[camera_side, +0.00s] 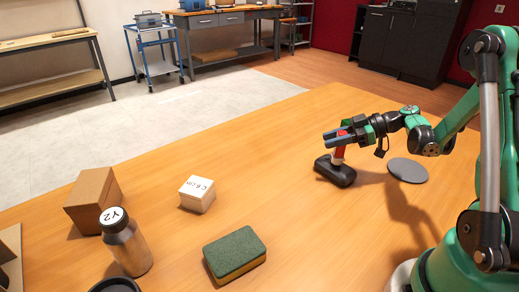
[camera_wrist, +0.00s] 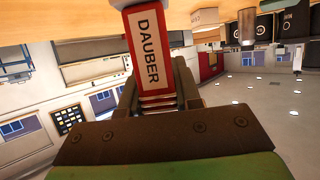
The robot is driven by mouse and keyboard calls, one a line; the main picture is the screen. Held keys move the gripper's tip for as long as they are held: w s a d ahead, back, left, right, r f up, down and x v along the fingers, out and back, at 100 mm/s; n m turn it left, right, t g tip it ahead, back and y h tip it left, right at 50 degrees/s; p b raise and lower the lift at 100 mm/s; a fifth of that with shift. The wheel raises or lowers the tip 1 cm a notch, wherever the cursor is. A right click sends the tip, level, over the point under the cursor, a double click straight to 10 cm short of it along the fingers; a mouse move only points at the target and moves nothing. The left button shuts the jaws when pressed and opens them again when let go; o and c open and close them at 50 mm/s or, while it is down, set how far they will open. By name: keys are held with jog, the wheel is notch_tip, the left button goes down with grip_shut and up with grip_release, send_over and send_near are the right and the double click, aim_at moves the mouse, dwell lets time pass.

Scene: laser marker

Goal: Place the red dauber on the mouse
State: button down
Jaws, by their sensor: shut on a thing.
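The red dauber (camera_side: 339,152) is upright in my gripper (camera_side: 340,134), its lower end at the top of the black mouse (camera_side: 335,172). Whether it touches the mouse or hangs just above it I cannot tell. In the wrist view the dauber (camera_wrist: 150,50) shows a white label reading DAUBER, held between the fingers of my gripper (camera_wrist: 155,88). The mouse lies on the table, right of centre in the side view. My gripper is shut on the dauber, directly over the mouse.
A grey disc (camera_side: 407,170) lies right of the mouse. A green and yellow sponge (camera_side: 234,254), a white block (camera_side: 197,194), a cardboard box (camera_side: 93,200) and a bottle (camera_side: 125,242) stand to the left. The table (camera_side: 300,215) between sponge and mouse is clear.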

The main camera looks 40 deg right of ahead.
jog(key=shift+f, duration=0.15)
jog(key=c, duration=0.6)
grip_release()
jog(key=shift+s+d+r, duration=0.2)
jog(key=shift+d, duration=0.05)
jog(key=v, duration=0.6)
jog(key=shift+s+d+r, duration=0.1)
jog(key=shift+s+d, duration=0.15)
jog(key=shift+s, duration=0.05)
